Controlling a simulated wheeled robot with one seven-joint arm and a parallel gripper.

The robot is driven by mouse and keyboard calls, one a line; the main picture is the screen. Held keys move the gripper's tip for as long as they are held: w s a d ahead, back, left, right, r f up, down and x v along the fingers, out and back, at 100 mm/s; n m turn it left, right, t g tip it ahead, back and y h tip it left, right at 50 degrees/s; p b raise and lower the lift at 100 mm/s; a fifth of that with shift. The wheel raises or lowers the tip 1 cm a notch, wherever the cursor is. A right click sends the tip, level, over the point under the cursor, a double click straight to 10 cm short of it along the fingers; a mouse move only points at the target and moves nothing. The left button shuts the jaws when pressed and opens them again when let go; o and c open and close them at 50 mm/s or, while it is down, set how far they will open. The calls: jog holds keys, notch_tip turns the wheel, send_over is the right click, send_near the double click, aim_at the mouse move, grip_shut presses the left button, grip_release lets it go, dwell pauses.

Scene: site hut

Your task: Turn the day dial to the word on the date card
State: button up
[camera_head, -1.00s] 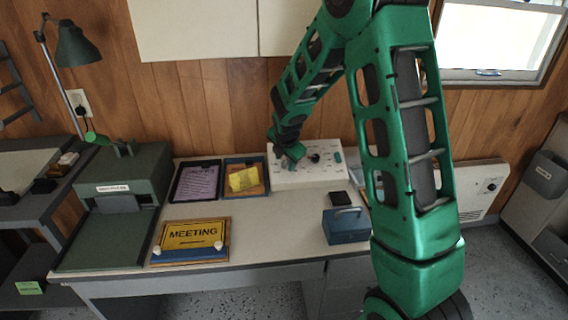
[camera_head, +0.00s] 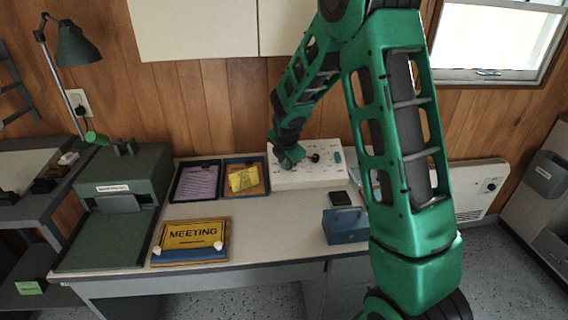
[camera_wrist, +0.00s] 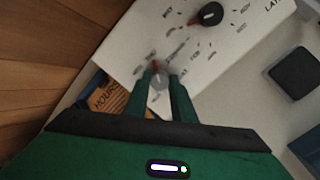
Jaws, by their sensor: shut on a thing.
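A white panel with dials (camera_head: 318,177) stands at the back of the desk against the wood wall. In the wrist view the panel (camera_wrist: 215,55) shows small printed words around two dials. My gripper (camera_wrist: 160,84) is shut on a grey dial knob with a red pointer mark (camera_wrist: 158,80); its fingers stand on both sides of the knob. A second, black knob with a red mark (camera_wrist: 209,14) is free, further up the panel. In the head view my gripper (camera_head: 287,160) is at the panel's left part. I cannot pick out the date card for certain.
A tray with a purple sheet (camera_head: 196,183) and a tray with a yellow note (camera_head: 243,180) lie left of the panel. A yellow MEETING sign (camera_head: 193,235), a blue box (camera_head: 346,227) and a dark pad (camera_head: 340,198) are on the desk. The desk's middle is clear.

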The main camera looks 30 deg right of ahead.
jog(key=m, duration=0.4)
jog(key=shift+m, duration=0.4)
jog(key=m, duration=0.4)
jog(key=shift+w+r+g, duration=0.1)
jog(key=shift+g, duration=0.2)
jog(key=shift+m, duration=0.4)
jog(key=o, duration=1.1)
jog(key=shift+c, duration=0.2)
jog(key=v, duration=1)
jog(key=shift+s+r, duration=0.2)
jog(key=shift+r, duration=0.05)
